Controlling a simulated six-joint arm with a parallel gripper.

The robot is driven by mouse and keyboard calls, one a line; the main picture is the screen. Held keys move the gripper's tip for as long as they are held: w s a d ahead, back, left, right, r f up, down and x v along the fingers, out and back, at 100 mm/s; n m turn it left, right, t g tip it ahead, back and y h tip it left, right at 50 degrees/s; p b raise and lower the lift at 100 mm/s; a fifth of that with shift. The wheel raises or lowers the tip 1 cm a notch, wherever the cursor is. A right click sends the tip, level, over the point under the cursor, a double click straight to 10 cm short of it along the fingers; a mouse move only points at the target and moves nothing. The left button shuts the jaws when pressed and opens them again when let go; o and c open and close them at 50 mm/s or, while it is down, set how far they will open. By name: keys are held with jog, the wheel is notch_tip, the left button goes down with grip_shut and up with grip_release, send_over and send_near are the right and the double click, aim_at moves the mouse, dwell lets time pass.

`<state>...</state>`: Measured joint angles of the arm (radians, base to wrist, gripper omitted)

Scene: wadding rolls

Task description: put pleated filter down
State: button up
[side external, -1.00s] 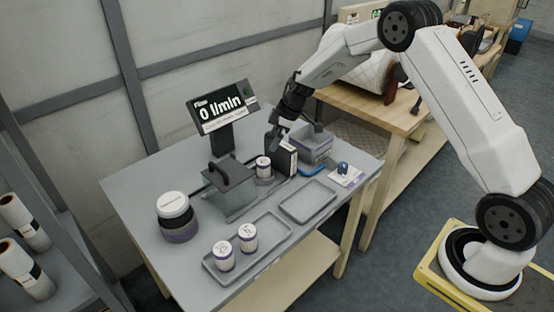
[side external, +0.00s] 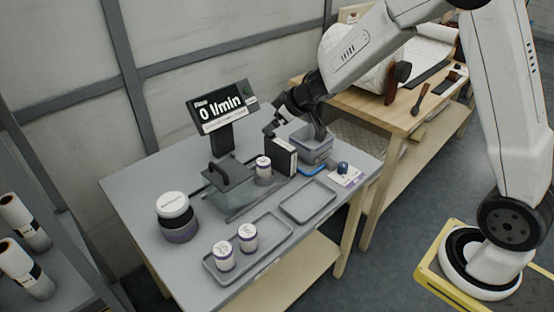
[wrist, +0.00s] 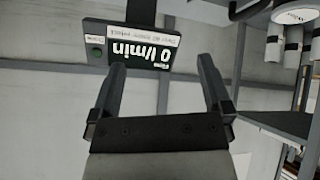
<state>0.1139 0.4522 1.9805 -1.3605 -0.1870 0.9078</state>
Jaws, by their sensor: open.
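A dark block with a pale edge (side external: 280,157), which looks like the pleated filter, stands upright on the grey table, between a small white canister and a grey bin. My gripper (side external: 294,129) is just above and behind the block, apart from it as far as I can tell. In the wrist view my gripper (wrist: 162,66) has its two fingers wide apart with nothing between them. The block does not show in the wrist view.
The grey bin (side external: 317,150) stands right of the block. The white canister (side external: 263,167) sits left of it, the display (side external: 222,105) behind. An empty tray (side external: 308,202) lies in front; another tray (side external: 268,232) holds two canisters. A black-handled fixture (side external: 228,174) stands left.

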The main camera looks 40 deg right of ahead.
jog(key=s+a+f+m+g, duration=0.1)
jog(key=s+m+g, duration=0.1)
jog(key=s, duration=1)
jog(key=s+a+f+m+g+h, duration=0.1)
jog(key=s+g, duration=0.3)
jog(key=s, duration=0.8)
jog(key=shift+s+a+f+m, duration=0.4)
jog(key=shift+f+m, duration=0.1)
jog(key=shift+m, duration=0.3)
jog(key=shift+w, duration=0.1)
